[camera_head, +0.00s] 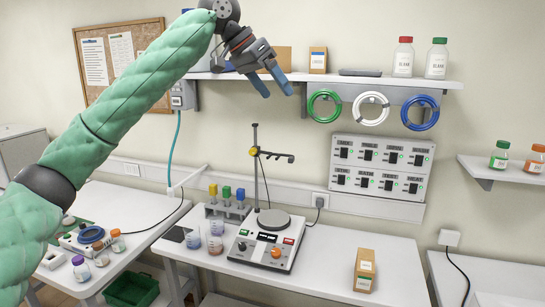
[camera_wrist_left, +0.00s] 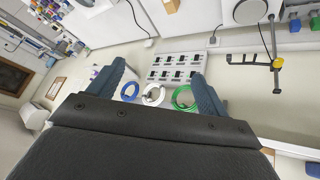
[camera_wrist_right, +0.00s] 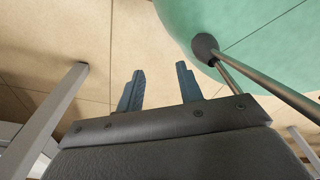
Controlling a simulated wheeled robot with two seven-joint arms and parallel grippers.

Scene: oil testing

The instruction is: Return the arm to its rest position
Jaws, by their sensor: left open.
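My left arm, in a green padded sleeve, comes in from the left in the head view and reaches up across the corkboard. My left gripper (camera_head: 276,89) is open and empty, in front of the wall shelf, its blue fingers pointing down and right. In the left wrist view the left gripper (camera_wrist_left: 158,88) has its fingers wide apart with nothing between them. My right gripper (camera_wrist_right: 160,88) shows only in the right wrist view, its two fingers apart and empty above a tan tiled floor.
The wall shelf (camera_head: 330,80) holds bottles and boxes; green, white and blue hose coils hang below. A hotplate (camera_head: 264,250) with a stand, several beakers and a small carton (camera_head: 364,270) stand on the middle table (camera_head: 325,262). In the right wrist view a grey table leg (camera_wrist_right: 45,120) is at left.

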